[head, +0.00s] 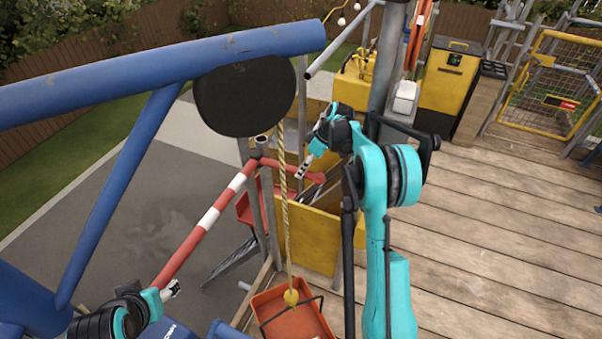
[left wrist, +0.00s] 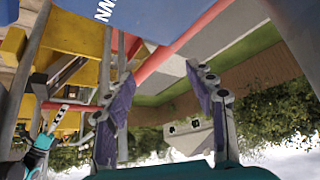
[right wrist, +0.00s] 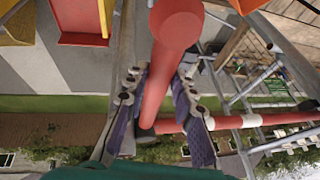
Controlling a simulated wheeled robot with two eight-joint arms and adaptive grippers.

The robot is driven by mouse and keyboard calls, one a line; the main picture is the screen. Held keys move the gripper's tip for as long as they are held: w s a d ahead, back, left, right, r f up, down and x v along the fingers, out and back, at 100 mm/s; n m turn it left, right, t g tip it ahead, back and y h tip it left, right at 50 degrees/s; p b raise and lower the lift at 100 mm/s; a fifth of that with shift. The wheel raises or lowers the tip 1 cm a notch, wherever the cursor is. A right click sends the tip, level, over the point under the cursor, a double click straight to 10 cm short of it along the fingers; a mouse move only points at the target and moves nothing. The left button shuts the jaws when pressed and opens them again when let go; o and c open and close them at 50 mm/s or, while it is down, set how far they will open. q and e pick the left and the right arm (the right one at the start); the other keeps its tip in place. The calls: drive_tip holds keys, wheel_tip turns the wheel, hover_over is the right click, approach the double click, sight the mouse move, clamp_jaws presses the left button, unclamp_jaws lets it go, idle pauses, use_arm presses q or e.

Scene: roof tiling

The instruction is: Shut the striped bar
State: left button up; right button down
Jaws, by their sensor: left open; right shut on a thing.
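The red-and-white striped bar (head: 210,216) slants from a grey post toward the lower left in the head view. A plain red bar (head: 287,170) meets it near the post and ends in a round tip to the right; I cannot tell whether they are one piece. My right gripper (head: 303,171) is shut on the red bar, which runs between its fingers in the right wrist view (right wrist: 158,85). My left gripper (head: 173,289) is open beside the lower end of the striped bar. In the left wrist view, a red bar (left wrist: 180,45) passes beyond the open fingers.
A rope (head: 284,200) hangs down to an orange tub (head: 262,303) near the deck edge. A blue frame (head: 130,85) crosses the upper left. A yellow panel (head: 305,240) stands below my right gripper. The wooden deck (head: 480,240) at right is largely clear.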

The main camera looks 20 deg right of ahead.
drive_tip(key=shift+w+d, duration=0.1)
idle(0.3)
drive_tip(key=c, duration=1.3)
unclamp_jaws()
drive_tip(key=shift+w, duration=0.1)
drive_tip(key=shift+o, duration=0.2)
drive_tip(key=v, duration=0.7)
drive_tip(key=shift+d+r, duration=0.15)
drive_tip(key=shift+d, duration=0.05)
